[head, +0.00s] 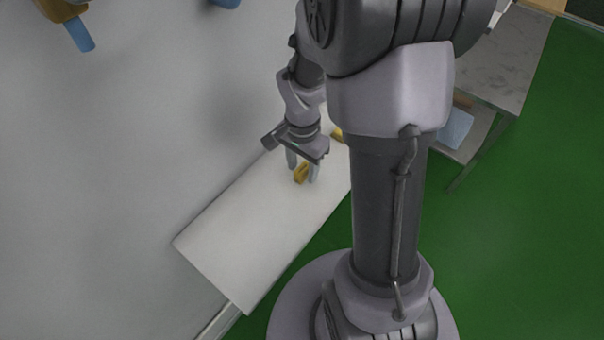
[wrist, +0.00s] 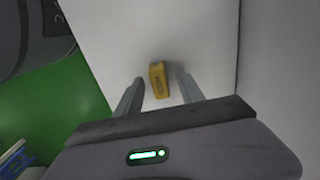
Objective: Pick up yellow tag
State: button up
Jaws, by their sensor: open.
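I see no contact between fingers and tag. A second yellow piece (head: 337,134) shows farther back on the table, partly hidden by my arm.
A grey wall (head: 110,170) runs along the table's left side. Green floor (head: 530,220) lies to the right. A grey table (head: 495,65) with a blue object (head: 456,128) on its lower level stands at the upper right. The table's front part is clear.

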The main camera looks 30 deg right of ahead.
jog(key=shift+f, duration=0.25)
jog(key=shift+r, duration=0.1)
jog(key=shift+c, duration=0.3)
grip_shut()
jog(key=shift+r, duration=0.1)
